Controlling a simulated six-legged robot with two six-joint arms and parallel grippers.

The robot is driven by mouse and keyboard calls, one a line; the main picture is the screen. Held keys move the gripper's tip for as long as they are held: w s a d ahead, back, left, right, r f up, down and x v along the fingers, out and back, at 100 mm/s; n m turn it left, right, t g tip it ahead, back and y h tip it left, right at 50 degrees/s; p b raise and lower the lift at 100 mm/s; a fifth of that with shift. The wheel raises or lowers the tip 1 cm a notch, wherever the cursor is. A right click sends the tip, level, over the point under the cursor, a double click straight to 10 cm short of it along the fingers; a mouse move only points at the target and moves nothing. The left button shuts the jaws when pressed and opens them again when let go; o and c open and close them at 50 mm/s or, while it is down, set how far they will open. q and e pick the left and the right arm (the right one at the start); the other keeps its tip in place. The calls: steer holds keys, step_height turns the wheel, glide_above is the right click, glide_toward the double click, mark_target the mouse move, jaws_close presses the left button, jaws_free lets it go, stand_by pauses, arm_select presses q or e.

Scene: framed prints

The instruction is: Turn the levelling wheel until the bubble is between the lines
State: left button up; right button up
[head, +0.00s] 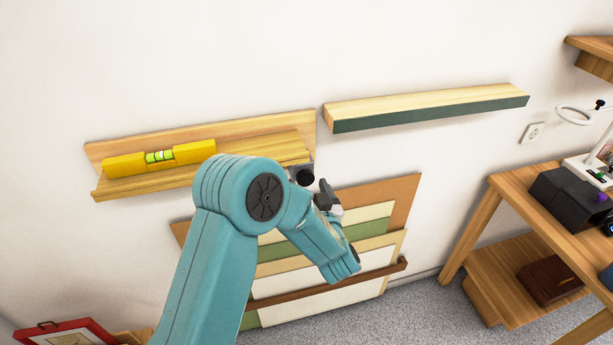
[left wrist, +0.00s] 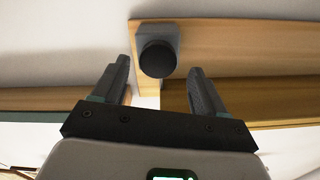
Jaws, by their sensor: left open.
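The levelling wheel is a dark round knob (head: 305,177) on a grey block at the right end of the left wooden ledge (head: 124,187). A yellow spirit level (head: 194,152) lies on that ledge, with a green vial (head: 159,156); the bubble's exact place between the lines is too small to tell. My left gripper (head: 325,192) is by the ledge's right end, partly hidden by its own arm. In the left wrist view its two fingers are open, one on each side of the knob (left wrist: 158,59), with gaps visible. My right gripper is not in view.
A second ledge with a green front (head: 430,110) is on the wall to the right. Stacked boards (head: 380,212) lean against the wall below. A wooden table (head: 498,190) with a black box (head: 570,195) stands at right. A red frame (head: 60,332) is at lower left.

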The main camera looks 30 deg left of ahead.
arm_select(q)
steer(key=shift+x, duration=1.1)
steer(key=shift+w+a, duration=0.1)
steer(key=shift+w, duration=0.05)
steer(key=shift+w, duration=0.1)
steer(key=shift+f, duration=0.1)
steer(key=c, duration=1.1)
steer(key=shift+o, duration=0.2)
steer(key=shift+f+n+b, duration=0.2)
steer(key=shift+n+b, duration=0.1)
steer(key=shift+b, duration=0.35)
steer(key=n+b, duration=0.3)
steer(key=b, duration=0.2)
steer(key=shift+r+n+b, duration=0.15)
steer(key=shift+n+b, duration=0.95)
steer(key=shift+b, duration=0.3)
